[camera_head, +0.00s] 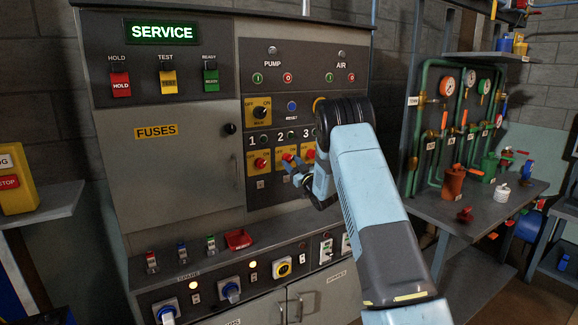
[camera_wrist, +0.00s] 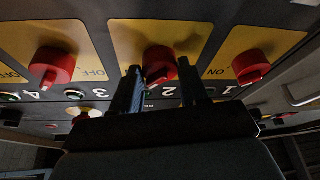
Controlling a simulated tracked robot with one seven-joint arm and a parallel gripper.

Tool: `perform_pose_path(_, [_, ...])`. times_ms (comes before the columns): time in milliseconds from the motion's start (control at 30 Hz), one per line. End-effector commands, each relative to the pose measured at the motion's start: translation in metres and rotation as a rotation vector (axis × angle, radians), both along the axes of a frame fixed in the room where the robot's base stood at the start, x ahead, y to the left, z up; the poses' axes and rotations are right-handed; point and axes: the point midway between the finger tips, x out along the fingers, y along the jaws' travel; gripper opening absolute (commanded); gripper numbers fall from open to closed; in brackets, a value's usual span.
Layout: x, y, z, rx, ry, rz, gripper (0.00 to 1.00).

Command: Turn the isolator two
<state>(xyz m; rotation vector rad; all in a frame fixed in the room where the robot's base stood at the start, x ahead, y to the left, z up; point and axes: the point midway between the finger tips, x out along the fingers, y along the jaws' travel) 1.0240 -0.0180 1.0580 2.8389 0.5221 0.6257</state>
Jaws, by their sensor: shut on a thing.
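The isolator two knob (camera_head: 288,157) is red on a yellow plate, in the row of numbered isolators on the grey cabinet. My gripper (camera_head: 297,172) is at it, reaching in from the right. In the wrist view, which is upside down, the isolator two knob (camera_wrist: 160,58) sits between the two dark fingers (camera_wrist: 162,82), one on each side. The gripper is shut on this knob. The fingers hide part of the knob, and its exact angle cannot be told.
The isolator one knob (camera_head: 260,162) is close on the left and the isolator three knob (camera_head: 310,154) close on the right. A sloped lower panel (camera_head: 215,262) with switches juts out below. A pipe bench (camera_head: 480,200) stands at right.

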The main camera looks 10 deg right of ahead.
Motion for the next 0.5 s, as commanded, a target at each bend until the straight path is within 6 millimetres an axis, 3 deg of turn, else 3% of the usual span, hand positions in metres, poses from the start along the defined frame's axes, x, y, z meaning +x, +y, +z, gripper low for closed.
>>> perform_pose_path(500, [0.0003,0.0010,-0.0010,-0.397,-0.126,0.010,0.13])
